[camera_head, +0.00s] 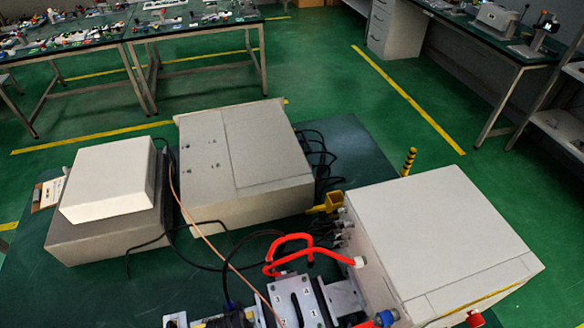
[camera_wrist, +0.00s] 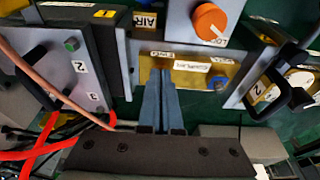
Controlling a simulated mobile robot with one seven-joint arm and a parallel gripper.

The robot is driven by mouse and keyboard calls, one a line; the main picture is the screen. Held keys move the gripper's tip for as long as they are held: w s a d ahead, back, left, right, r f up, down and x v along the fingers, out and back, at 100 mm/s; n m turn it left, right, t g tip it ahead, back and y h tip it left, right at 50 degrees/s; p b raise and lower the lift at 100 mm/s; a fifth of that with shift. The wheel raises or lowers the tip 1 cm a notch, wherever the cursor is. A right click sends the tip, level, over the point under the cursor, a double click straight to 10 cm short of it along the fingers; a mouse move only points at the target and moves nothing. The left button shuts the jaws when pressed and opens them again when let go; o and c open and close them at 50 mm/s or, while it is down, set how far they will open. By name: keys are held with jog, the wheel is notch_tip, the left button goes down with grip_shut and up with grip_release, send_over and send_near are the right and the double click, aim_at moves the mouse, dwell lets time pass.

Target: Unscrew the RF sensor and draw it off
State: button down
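My gripper (camera_wrist: 161,72) shows in the wrist view as two blue fingers reaching up from a dark body. The fingers lie almost side by side, and I see nothing held between them. Their tips are over or in front of a brass-coloured block (camera_wrist: 230,77) with white labels too small to read surely. I cannot pick out the RF sensor with certainty; it may be at this block or hidden by the fingers. In the head view I cannot make out the gripper; numbered light plates (camera_head: 297,303) show at the bottom edge.
An orange knob (camera_wrist: 210,20) and an AIR label (camera_wrist: 145,20) are above the block. Black handles (camera_wrist: 275,88) stand at the sides. Red hose (camera_head: 285,243) and a copper-coloured cable (camera_head: 205,235) cross nearby. A large white box (camera_head: 440,235) stands at the right.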

jog(key=shift+w+d+p, duration=0.3)
jog(key=shift+d, duration=0.05)
dwell(0.4)
jog(key=shift+r, duration=0.1)
jog(key=shift+s+d+p, duration=0.25)
jog(key=shift+s+p, duration=0.1)
jog(key=shift+p, duration=0.1)
jog(key=p+v, duration=0.3)
jog(key=w+p+v, duration=0.1)
jog(key=p+v, duration=0.1)
jog(key=shift+a+r+p, duration=0.15)
jog(key=shift+r+p, duration=0.15)
jog(key=shift+r, duration=0.15)
